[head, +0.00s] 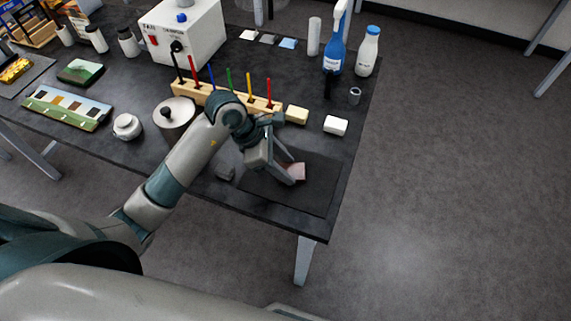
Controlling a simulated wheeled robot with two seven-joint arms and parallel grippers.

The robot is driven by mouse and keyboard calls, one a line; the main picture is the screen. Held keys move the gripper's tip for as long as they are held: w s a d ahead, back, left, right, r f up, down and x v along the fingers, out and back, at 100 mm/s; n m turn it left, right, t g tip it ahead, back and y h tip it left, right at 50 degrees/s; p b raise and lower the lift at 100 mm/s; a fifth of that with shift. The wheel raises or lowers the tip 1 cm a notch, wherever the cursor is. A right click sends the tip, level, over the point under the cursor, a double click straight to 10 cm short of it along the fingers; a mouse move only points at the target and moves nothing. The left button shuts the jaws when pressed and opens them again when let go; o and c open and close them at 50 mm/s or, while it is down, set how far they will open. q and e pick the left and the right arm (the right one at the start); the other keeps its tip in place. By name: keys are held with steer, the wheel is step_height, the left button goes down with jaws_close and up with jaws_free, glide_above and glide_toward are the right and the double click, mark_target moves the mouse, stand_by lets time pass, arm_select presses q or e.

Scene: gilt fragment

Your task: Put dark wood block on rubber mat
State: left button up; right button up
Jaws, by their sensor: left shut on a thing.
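The rubber mat (318,195) is a thin dark sheet lying flat near the front right corner of the dark table. My left gripper (293,173) reaches down over the mat and is shut on a small block (299,170). The block's visible face looks pinkish brown, and I take it to be the dark wood block; the fingers hide part of it. The block is over the mat, but I cannot tell whether its underside touches it. My right gripper is not in view.
A wooden rack (212,97) with several coloured sticks stands behind the gripper. A metal pot (174,115) stands farther left.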

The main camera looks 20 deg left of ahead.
arm_select(q)
steer(key=shift+f, duration=0.1)
steer(key=o, duration=1)
steer(key=shift+o, duration=0.2)
steer(key=shift+r, duration=0.2)
steer(key=shift+a+r, duration=0.15)
steer(key=b+v, duration=0.3)
steer(key=v, duration=0.8)
steer(key=shift+r+b, duration=0.25)
steer(key=shift+b, duration=0.1)
steer(key=shift+s+a, duration=0.1)
steer(key=shift+s, duration=0.05)
